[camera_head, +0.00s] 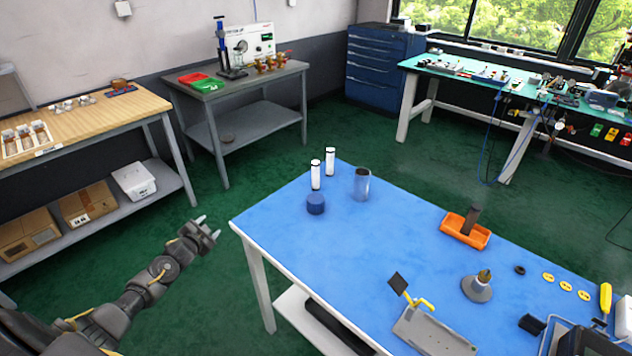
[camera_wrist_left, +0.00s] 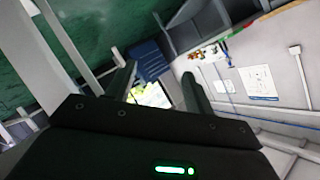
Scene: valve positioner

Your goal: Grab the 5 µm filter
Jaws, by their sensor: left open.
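Two white cylinders with dark bands near the top, which look like filters, stand upright at the far left corner of the blue table (camera_head: 365,275). The nearer white filter (camera_head: 316,176) is left of the farther white filter (camera_head: 330,162). Their labels are too small to read, so I cannot tell which is 5 µm. A dark blue round cap (camera_head: 316,204) and a clear grey cylinder (camera_head: 362,184) stand beside them. My left gripper (camera_head: 210,226) is open and empty, off the table's left corner. It also shows in the left wrist view (camera_wrist_left: 160,84), with no filter between its fingers. My right gripper is not visible.
An orange tray (camera_head: 465,230) with a dark block, a grey cone-shaped piece (camera_head: 477,287) and yellow discs (camera_head: 566,287) lie to the right on the table. A grey bracket (camera_head: 432,333) with yellow parts is at the front. The table's left half is mostly clear.

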